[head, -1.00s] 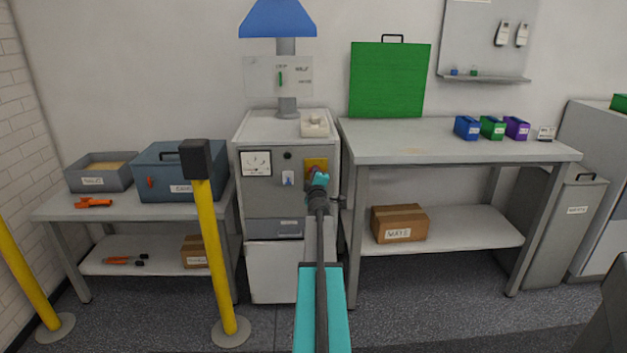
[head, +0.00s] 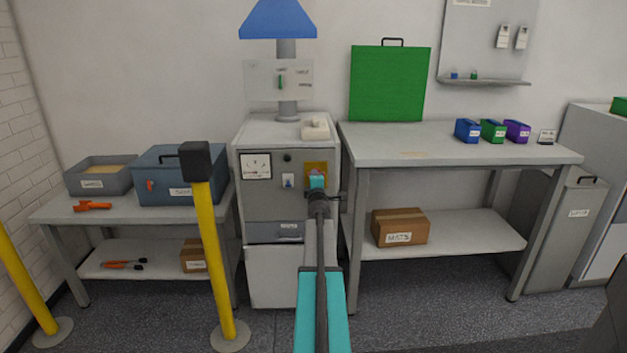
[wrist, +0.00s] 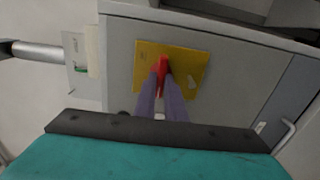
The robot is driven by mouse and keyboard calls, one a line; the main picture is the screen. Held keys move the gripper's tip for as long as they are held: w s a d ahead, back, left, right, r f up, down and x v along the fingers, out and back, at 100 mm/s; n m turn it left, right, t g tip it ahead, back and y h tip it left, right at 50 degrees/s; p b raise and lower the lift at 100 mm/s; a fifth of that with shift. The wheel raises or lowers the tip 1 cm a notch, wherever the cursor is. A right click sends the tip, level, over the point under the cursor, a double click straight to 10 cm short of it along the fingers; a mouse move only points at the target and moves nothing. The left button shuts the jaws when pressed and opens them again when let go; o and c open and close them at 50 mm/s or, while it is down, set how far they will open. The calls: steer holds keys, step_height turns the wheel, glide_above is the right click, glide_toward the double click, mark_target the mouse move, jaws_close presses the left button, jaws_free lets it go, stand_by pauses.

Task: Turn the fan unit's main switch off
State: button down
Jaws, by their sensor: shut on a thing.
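The fan unit is a grey cabinet (head: 258,215) with a duct and blue hood (head: 278,18) above it. Its main switch is a red handle (wrist: 162,72) on a yellow plate (wrist: 190,62). The plate (head: 319,166) also shows in the head view at the cabinet's upper right, where my gripper covers much of it. In the wrist view my gripper (wrist: 163,88) is shut on the red handle, with a finger on each side. In the head view my gripper (head: 316,180) is right in front of the plate. The handle's exact angle is hard to tell.
A white box (head: 315,129) sits on top. Workbenches (head: 440,150) stand on both sides. A yellow post (head: 213,260) stands in front to the left.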

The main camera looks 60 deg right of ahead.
steer(key=c, duration=1.8)
jaws_free()
steer(key=shift+s+d+r, duration=0.1)
steer(key=shift+s+d, duration=0.05)
steer(key=shift+s, duration=0.05)
steer(key=shift+w, duration=0.1)
steer(key=shift+a, duration=0.2)
steer(key=shift+v, duration=6.85)
